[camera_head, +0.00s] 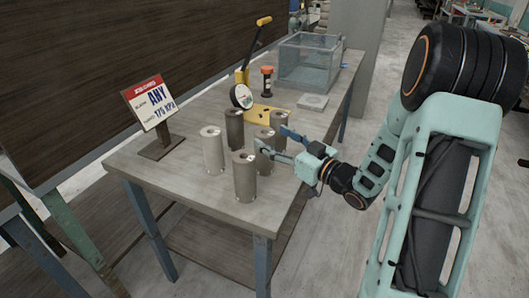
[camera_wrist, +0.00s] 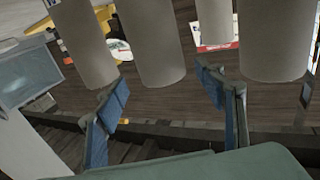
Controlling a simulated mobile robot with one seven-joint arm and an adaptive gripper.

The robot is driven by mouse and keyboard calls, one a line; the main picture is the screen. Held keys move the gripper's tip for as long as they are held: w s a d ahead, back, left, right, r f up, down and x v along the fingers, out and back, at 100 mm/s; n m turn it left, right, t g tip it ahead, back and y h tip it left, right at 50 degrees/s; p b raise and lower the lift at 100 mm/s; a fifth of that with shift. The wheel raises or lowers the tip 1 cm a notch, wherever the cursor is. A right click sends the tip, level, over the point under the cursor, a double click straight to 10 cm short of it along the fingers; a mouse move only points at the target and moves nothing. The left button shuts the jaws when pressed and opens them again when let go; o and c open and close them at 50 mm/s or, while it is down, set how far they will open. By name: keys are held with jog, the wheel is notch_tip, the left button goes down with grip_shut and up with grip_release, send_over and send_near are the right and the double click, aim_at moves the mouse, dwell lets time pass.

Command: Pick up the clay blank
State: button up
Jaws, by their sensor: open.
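In the wrist view the spread blue fingers (camera_wrist: 163,92) show below several blanks; one blank (camera_wrist: 146,42) appears between and beyond the fingertips. Contact cannot be told.
On the wooden table (camera_head: 190,195) stand a sign (camera_head: 150,103) at left, a yellow-handled device with a dial (camera_head: 241,96), a red-and-black item (camera_head: 267,80), a clear tank (camera_head: 308,60) and a flat grey block (camera_head: 313,101). The table's front left is clear.

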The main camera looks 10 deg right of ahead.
aim_at(264, 131)
jog(key=x, duration=0.3)
jog(key=shift+w+a, duration=0.2)
jog(key=shift+a, duration=0.2)
grip_shut()
